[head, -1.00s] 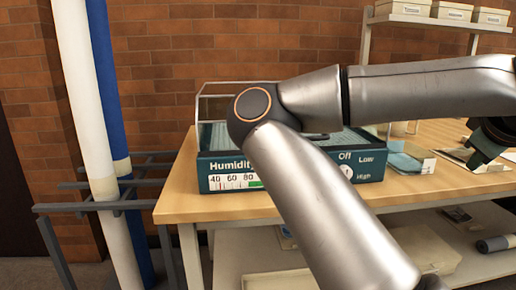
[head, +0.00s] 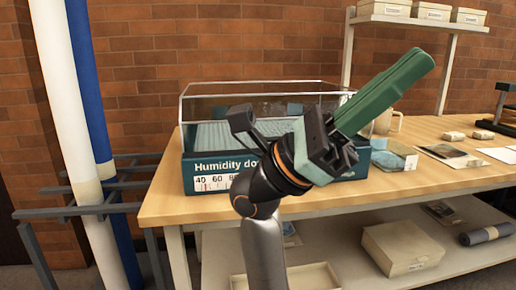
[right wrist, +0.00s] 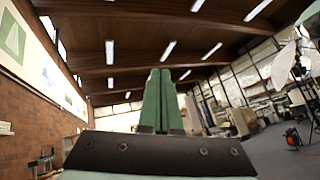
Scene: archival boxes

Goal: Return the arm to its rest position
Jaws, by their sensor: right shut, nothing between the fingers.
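My right gripper (head: 408,78) shows in the head view in front of the table, its green fingers pointing up and to the right. The fingers lie together with nothing between them. In the right wrist view the same closed fingers (right wrist: 160,95) point toward the far end of the room, below a wooden ceiling. The arm rises from the bottom of the head view and hides part of the humidity box (head: 215,165), a dark teal case with a clear cover and a dial scale. My left gripper is not in view.
The wooden table (head: 420,185) carries papers, a mug (head: 388,122) and small blocks. A lower shelf holds a lidded box (head: 402,248) and a grey roll (head: 485,235). A shelf with white boxes (head: 433,12) stands behind. Tall white and blue rolls (head: 75,130) stand in a rack at left.

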